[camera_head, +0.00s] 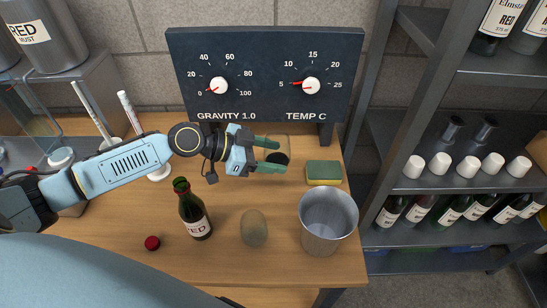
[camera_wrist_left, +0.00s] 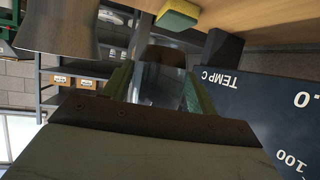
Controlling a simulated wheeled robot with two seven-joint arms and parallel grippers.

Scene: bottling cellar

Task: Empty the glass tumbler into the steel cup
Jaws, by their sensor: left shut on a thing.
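My left gripper (camera_head: 275,155) is shut on the glass tumbler (camera_head: 277,143), below the gauge panel and behind the bench's middle. The tumbler is clear with something dark in it; its green-padded fingers partly hide it. In the left wrist view the clear tumbler (camera_wrist_left: 160,82) shows between the fingers. The steel cup (camera_head: 328,222) stands open-topped at the bench's front right, to the right and nearer than the gripper. It also shows at the upper left of the left wrist view (camera_wrist_left: 55,28). My right gripper is in neither view.
A yellow-green sponge (camera_head: 324,173) lies behind the cup. A dark bottle (camera_head: 194,212), a beige rounded object (camera_head: 254,228) and a red ball-like object (camera_head: 152,243) stand at the front. The gauge panel (camera_head: 265,75) rises behind; a bottle shelf (camera_head: 440,187) stands right.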

